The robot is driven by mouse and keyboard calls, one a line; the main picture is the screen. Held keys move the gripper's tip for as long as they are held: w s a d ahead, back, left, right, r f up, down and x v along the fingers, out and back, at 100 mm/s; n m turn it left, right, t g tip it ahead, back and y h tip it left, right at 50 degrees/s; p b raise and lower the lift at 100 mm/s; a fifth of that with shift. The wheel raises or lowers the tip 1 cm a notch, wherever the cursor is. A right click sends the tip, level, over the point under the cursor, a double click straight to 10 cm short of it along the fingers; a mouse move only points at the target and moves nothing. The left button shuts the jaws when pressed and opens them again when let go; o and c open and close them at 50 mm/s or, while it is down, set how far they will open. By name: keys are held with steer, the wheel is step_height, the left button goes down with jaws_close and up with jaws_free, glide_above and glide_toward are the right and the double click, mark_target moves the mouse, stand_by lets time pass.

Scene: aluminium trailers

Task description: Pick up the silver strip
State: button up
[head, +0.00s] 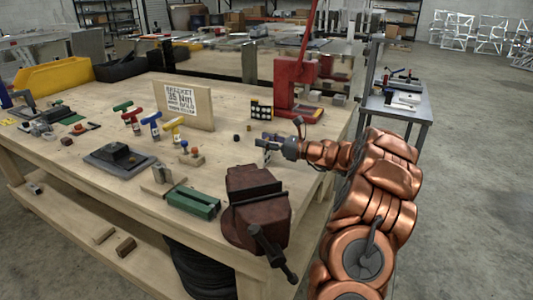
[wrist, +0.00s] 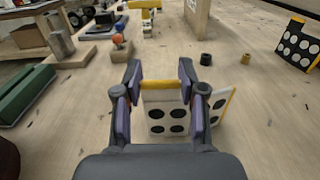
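I cannot pick out a silver strip for sure in either view. My gripper (head: 266,146) is low over the right part of the workbench, beyond the dark red vise. In the wrist view my gripper (wrist: 160,85) is open, its two dark fingers spread apart. A white piece with black dots and an orange top edge (wrist: 163,122) shows between and beyond the fingers. A second dotted face with an orange edge (wrist: 218,107) shows just right of the right finger. I cannot tell whether the fingers touch the dotted piece.
The dark red vise (head: 256,205) and green box (head: 193,202) stand at the bench's front. A red press (head: 296,90) and dotted black-and-white block (head: 261,110) are behind my gripper. A wooden sign board (head: 188,104) and coloured-handled tools stand left. Small dark (wrist: 206,59) and brass (wrist: 246,61) cylinders lie ahead.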

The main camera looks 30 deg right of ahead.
jaws_close()
stand_by(0.3)
